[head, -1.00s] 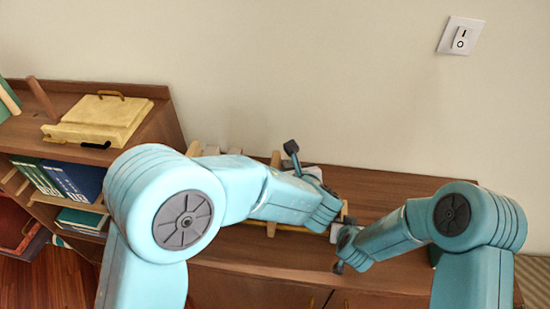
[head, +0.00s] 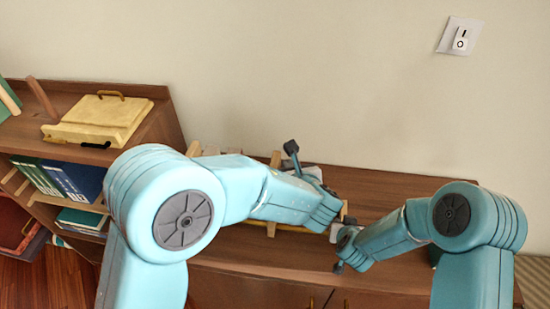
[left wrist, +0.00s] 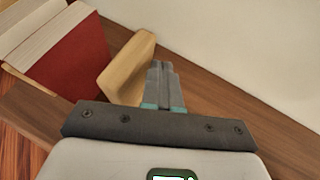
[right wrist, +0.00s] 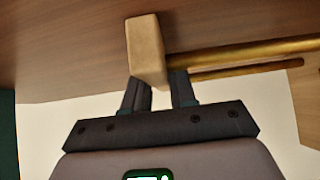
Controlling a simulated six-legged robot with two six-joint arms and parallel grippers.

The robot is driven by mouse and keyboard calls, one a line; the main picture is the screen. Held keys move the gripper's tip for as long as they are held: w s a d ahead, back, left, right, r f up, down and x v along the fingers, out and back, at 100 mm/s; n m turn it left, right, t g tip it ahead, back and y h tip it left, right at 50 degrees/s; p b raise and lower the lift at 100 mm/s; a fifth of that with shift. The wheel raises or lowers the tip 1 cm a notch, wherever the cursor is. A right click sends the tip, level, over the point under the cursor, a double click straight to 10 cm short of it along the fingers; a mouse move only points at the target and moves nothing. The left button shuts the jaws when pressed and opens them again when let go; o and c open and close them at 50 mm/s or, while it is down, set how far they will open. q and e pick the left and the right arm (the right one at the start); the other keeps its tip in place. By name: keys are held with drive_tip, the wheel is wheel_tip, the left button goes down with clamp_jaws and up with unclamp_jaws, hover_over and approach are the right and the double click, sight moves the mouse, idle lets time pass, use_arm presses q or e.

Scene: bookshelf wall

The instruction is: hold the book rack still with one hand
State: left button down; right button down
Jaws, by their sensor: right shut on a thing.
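The light wooden book rack (head: 271,229) stands on the low brown cabinet, mostly hidden behind my left arm in the head view. In the right wrist view, my right gripper (right wrist: 159,92) is shut on the rack's wooden end post (right wrist: 147,45), with a finger on each side. Rails run from this post to the right. In the left wrist view, my left gripper (left wrist: 164,82) has its fingers together with nothing visible between them. It is beside a wooden rack post (left wrist: 127,68), with a red book (left wrist: 70,68) further left. Whether it touches the post is unclear.
A taller shelf at left holds a yellow wooden box (head: 100,112) on top and blue and green books (head: 72,180) below. A switch (head: 461,37) is on the wall. The cabinet top (head: 380,190) behind my right arm is clear.

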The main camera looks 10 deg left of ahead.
use_arm(q)
drive_tip(key=shift+a, duration=0.15)
drive_tip(key=shift+a, duration=6.25)
use_arm(e)
drive_tip(key=shift+d, duration=0.1)
use_arm(q)
drive_tip(key=shift+w+d, duration=0.1)
drive_tip(key=shift+d, duration=2.55)
drive_tip(key=v, duration=1.2)
use_arm(e)
drive_tip(key=c, duration=0.8)
unclamp_jaws()
